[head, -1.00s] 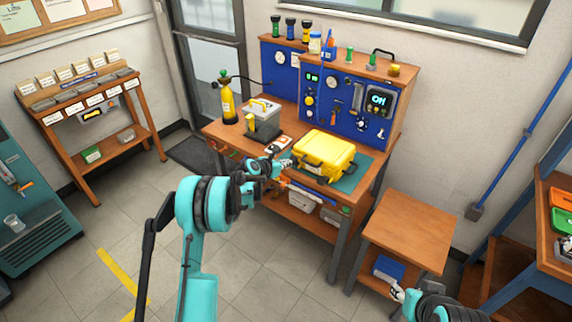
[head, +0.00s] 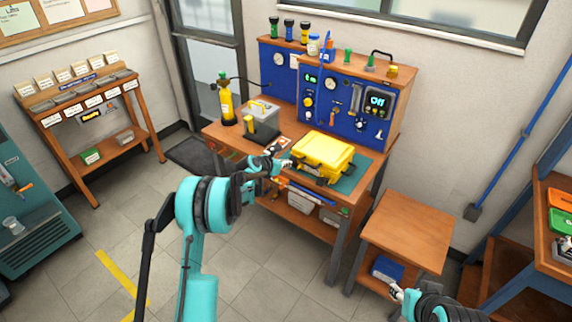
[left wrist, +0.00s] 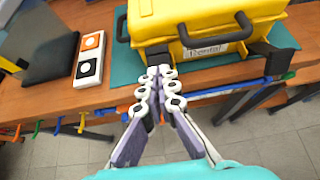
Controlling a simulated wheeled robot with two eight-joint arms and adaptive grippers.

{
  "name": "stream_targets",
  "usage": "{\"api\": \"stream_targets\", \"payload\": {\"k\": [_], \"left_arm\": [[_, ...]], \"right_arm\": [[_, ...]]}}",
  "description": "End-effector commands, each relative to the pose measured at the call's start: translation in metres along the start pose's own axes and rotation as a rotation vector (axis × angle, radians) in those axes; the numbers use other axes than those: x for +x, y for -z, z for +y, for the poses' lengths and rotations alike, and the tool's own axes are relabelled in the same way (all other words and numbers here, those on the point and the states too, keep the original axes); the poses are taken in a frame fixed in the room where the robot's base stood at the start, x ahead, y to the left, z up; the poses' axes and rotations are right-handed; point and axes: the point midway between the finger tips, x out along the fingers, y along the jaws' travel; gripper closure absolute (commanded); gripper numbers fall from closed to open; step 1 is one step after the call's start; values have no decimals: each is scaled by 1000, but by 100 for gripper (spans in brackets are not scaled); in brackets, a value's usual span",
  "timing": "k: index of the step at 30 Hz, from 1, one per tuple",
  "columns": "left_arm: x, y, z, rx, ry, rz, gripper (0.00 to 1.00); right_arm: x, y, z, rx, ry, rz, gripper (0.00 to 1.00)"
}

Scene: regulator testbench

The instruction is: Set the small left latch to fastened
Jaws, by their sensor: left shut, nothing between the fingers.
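A yellow case (head: 322,153) with a dark front handle (left wrist: 215,37) lies closed on a green mat on the workbench. In the left wrist view, the small left latch (left wrist: 157,50) is a dark piece on the case's front, left of the handle. A larger dark latch (left wrist: 272,58) juts out at the front right. My left gripper (left wrist: 160,72) is shut and empty, its tips right at the left latch and partly covering it. I cannot tell contact or the latch's exact position. My right gripper (head: 398,293) is low at the right, small in view.
A card with an orange and a black square (left wrist: 90,57) lies left of the case. A black-based box (head: 262,122) and a yellow bottle (head: 226,104) stand farther left. A blue gauge panel (head: 345,100) rises behind. Colored hooks line the bench's front edge.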

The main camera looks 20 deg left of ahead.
Motion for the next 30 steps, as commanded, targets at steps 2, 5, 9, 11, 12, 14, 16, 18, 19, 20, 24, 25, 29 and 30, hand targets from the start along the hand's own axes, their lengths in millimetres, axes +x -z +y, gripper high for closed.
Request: {"api": "stream_targets", "payload": {"k": [2,5,9,11,12,14,16,18,19,20,24,25,29,30], "left_arm": [[0,0,-1,0,1,0,100],[1,-1,-1,0,1,0,100],[1,-3,-1,0,1,0,100],[1,-3,-1,0,1,0,100],[1,-4,-1,0,1,0,100],[1,-5,-1,0,1,0,100],[2,-6,0,0,1,0,100],[2,-7,0,0,1,0,100],[2,-7,0,0,0,0,100],[2,-6,0,0,0,0,100],[2,-6,0,0,0,0,100],[2,-7,0,0,0,0,100],[0,-9,0,0,0,0,100],[-1,-11,0,0,0,0,100]], "right_arm": [[0,0,0,0,0,0,60],[-1,0,0,0,0,0,60],[-1,1,0,0,0,0,60],[-2,1,0,0,0,0,60],[-2,1,0,0,0,0,60],[-2,2,0,0,0,0,60],[-3,2,0,0,0,0,60],[-3,2,0,0,0,0,60],[-3,2,0,0,0,0,60],[-3,2,0,0,0,0,60],[-3,2,0,0,0,0,60],[-3,2,0,0,0,0,60],[-4,3,0,0,0,0,60],[-5,3,0,0,0,0,60]]}}
